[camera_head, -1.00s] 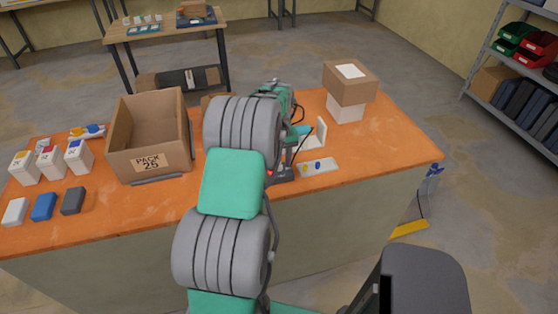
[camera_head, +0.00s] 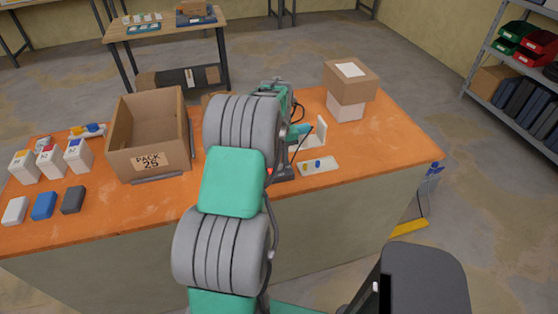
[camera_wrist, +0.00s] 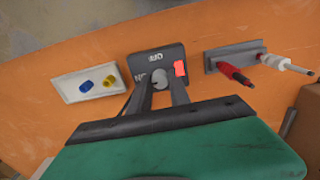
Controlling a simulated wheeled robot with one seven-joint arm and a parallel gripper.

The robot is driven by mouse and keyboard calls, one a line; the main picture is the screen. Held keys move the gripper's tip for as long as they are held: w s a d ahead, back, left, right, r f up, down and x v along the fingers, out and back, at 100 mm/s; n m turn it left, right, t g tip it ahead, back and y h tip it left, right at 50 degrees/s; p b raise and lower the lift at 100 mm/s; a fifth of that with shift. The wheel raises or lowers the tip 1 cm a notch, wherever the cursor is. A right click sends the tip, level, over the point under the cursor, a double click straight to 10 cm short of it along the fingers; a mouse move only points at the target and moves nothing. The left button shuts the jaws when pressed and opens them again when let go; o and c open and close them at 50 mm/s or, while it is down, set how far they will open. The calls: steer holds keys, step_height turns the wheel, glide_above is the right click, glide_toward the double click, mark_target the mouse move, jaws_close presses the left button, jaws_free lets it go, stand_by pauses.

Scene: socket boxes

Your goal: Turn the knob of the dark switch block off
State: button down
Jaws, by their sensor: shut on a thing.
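The dark switch block (camera_wrist: 173,51) lies on the orange table, seen from above in the wrist view. It has pale lettering and a lit red patch. Its grey knob (camera_wrist: 157,77) sits between the fingers of my gripper (camera_wrist: 157,83), which is shut on it. The fingers hide part of the knob and block, so the knob's exact angle is hard to read. In the head view the block (camera_head: 284,173) shows only partly beside my arm, and my gripper is hidden.
A white plate (camera_wrist: 70,91) with blue and yellow pegs lies left of the block in the wrist view. A grey holder (camera_wrist: 228,51) with red and white handled tools stands right. An open carton (camera_head: 122,158) and stacked boxes (camera_head: 345,85) stand on the table (camera_head: 390,150).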

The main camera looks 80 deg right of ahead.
steer(key=shift+m, duration=0.5)
steer(key=m+b, duration=0.1)
steer(key=m, duration=0.2)
steer(key=shift+m+b, duration=0.4)
steer(key=m+b, duration=0.1)
steer(key=m, duration=0.8)
steer(key=shift+b, duration=0.4)
steer(key=shift+d+r+m, duration=0.1)
steer(key=shift+m, duration=1.9)
steer(key=c, duration=1.2)
jaws_free()
